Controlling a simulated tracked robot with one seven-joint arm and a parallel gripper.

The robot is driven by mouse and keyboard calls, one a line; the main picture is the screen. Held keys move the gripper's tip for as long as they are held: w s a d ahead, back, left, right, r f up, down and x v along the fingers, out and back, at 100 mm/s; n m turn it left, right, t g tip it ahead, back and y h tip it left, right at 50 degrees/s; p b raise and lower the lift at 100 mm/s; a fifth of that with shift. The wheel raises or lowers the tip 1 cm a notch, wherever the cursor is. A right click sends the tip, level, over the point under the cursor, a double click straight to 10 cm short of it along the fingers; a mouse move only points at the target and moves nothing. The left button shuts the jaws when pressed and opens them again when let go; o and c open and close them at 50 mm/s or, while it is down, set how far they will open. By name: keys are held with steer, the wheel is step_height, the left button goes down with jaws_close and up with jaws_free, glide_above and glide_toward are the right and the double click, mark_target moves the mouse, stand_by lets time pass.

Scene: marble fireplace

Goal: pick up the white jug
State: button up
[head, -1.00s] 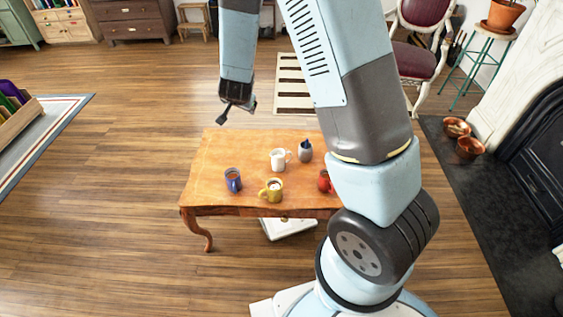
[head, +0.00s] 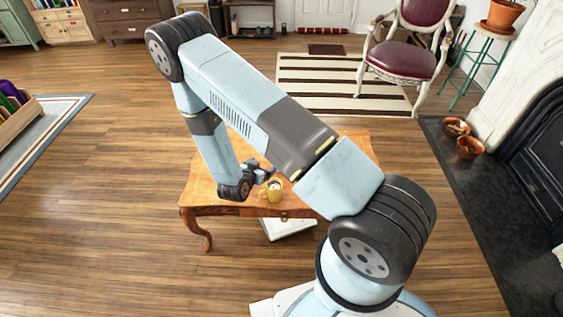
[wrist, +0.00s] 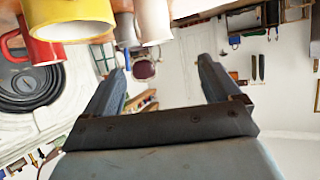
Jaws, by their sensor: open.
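The white jug (wrist: 153,22) shows at the top of the wrist view, where the room appears upside down. In the head view my arm hides it. My gripper (wrist: 160,72) is open, with nothing between its fingers. In the wrist view the jug lies above and apart from the fingers, cut off by the picture's edge. In the head view my gripper (head: 265,172) is low over the wooden table (head: 350,150), just behind the yellow mug (head: 273,192).
The yellow mug (wrist: 72,18) and a red mug (wrist: 38,48) are left of the jug in the wrist view. A grey vessel (wrist: 125,30) is close beside the jug. My arm hides much of the tabletop in the head view. The floor left of the table is clear.

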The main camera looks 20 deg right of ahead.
steer(key=shift+s+d+x, duration=0.1)
steer(key=shift+x, duration=2.2)
steer(key=shift+s+d+x, duration=0.1)
steer(key=shift+x, duration=2.25)
steer(key=shift+s+d+x, duration=0.1)
steer(key=shift+x, duration=2.2)
steer(key=shift+f, duration=0.1)
steer(key=c, duration=1.5)
